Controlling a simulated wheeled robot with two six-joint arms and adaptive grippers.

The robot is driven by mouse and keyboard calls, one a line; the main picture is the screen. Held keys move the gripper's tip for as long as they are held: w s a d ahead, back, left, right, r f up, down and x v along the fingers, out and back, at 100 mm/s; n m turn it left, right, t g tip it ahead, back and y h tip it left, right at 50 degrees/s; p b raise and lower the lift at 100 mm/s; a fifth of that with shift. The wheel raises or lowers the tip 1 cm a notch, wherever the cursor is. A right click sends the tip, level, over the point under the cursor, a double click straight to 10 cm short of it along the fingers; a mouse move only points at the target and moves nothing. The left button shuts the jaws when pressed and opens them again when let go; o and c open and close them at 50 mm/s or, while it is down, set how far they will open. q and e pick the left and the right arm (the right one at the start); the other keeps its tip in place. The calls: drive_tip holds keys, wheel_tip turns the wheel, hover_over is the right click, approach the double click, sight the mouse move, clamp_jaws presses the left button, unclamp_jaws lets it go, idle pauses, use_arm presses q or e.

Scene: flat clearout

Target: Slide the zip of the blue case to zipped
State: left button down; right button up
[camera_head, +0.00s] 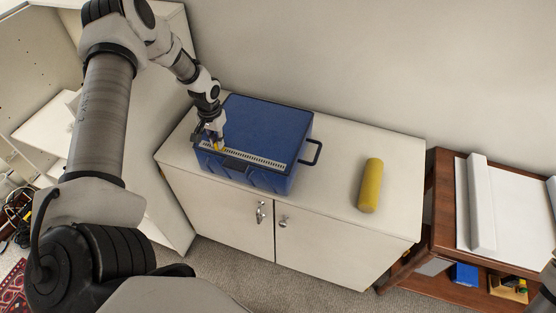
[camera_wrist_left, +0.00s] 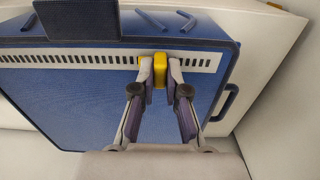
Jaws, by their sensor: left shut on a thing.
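The blue case (camera_head: 265,122) lies on the white cabinet, with a white toothed zip strip (camera_head: 260,160) along the edge of its top nearest me. In the left wrist view the blue case (camera_wrist_left: 90,100) fills much of the picture and the zip strip (camera_wrist_left: 60,60) runs across it. My left gripper (camera_wrist_left: 160,70) is shut on the yellow zip slider (camera_wrist_left: 159,72). In the head view the left gripper (camera_head: 216,143) is near the left end of the strip, and most of the strip lies to its right.
A yellow cylinder (camera_head: 371,185) lies on the white cabinet top (camera_head: 335,180), right of the case. The case has a black side handle (camera_head: 314,153) and a dark front plate (camera_head: 235,165). A brown table (camera_head: 440,205) stands at the right, and a wall is behind.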

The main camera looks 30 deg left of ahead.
sight(208, 145)
use_arm(q)
drive_tip(key=shift+a, duration=0.15)
drive_tip(key=shift+s+a, duration=0.25)
drive_tip(key=shift+a, duration=0.65)
drive_tip(key=shift+s+a, duration=0.25)
drive_tip(key=shift+a, duration=0.6)
drive_tip(key=c, duration=1)
unclamp_jaws()
drive_tip(key=shift+o, duration=0.2)
drive_tip(key=shift+r+p, duration=0.45)
drive_tip(key=shift+r, duration=2.6)
